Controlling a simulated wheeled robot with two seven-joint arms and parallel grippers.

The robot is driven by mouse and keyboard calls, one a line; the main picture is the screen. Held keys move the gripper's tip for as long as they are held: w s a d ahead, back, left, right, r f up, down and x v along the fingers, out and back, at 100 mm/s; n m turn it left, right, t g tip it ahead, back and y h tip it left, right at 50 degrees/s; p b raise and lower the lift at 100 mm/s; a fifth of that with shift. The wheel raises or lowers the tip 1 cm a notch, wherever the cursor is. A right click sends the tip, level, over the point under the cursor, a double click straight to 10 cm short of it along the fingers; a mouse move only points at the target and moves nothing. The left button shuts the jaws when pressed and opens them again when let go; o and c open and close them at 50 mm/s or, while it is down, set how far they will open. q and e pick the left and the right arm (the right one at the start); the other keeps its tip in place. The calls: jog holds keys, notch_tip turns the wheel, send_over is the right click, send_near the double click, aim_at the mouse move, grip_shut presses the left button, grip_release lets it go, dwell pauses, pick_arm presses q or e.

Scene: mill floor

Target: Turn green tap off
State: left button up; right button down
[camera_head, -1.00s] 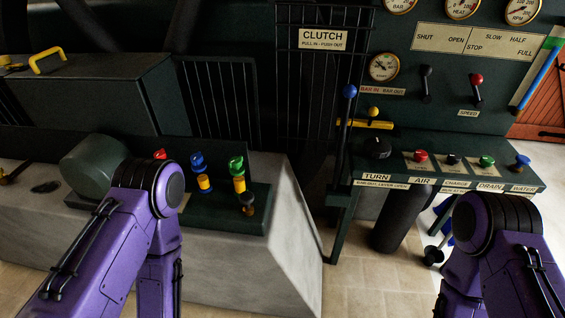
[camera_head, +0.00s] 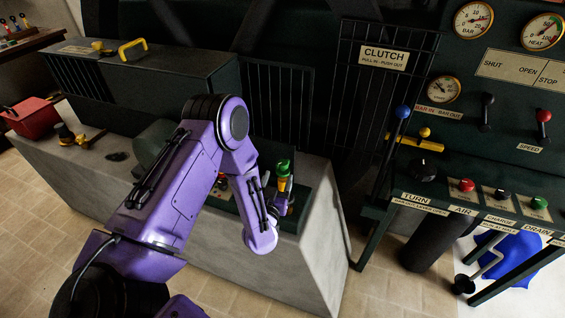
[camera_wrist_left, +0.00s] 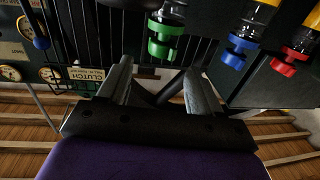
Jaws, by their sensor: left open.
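The green tap (camera_head: 284,166) has a green handle over a yellow-orange body. It stands at the right end of the dark panel on the stone-grey block. In the left wrist view the green tap (camera_wrist_left: 163,38) is just beyond my left fingers, near the top centre. My left gripper (camera_wrist_left: 160,86) is open, with nothing between its fingers. In the head view the left gripper (camera_head: 284,203) is beside and below the green handle, partly hidden by my arm. My right gripper is not in view.
The blue tap (camera_wrist_left: 236,51) and red tap (camera_wrist_left: 289,62) stand in a row beside the green one. A dark control console (camera_head: 447,197) with coloured knobs is to the right. A red box (camera_head: 33,117) sits far left. Tiled floor lies between block and console.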

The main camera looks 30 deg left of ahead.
aim_at(282, 167)
pick_arm(q)
jog(key=p+x, duration=0.1)
jog(key=x, duration=0.4)
jog(key=shift+a, duration=0.25)
jog(key=shift+w+a+f, duration=0.1)
jog(key=shift+w, duration=0.5)
jog(key=c, duration=1.1)
jog(key=shift+o, duration=0.2)
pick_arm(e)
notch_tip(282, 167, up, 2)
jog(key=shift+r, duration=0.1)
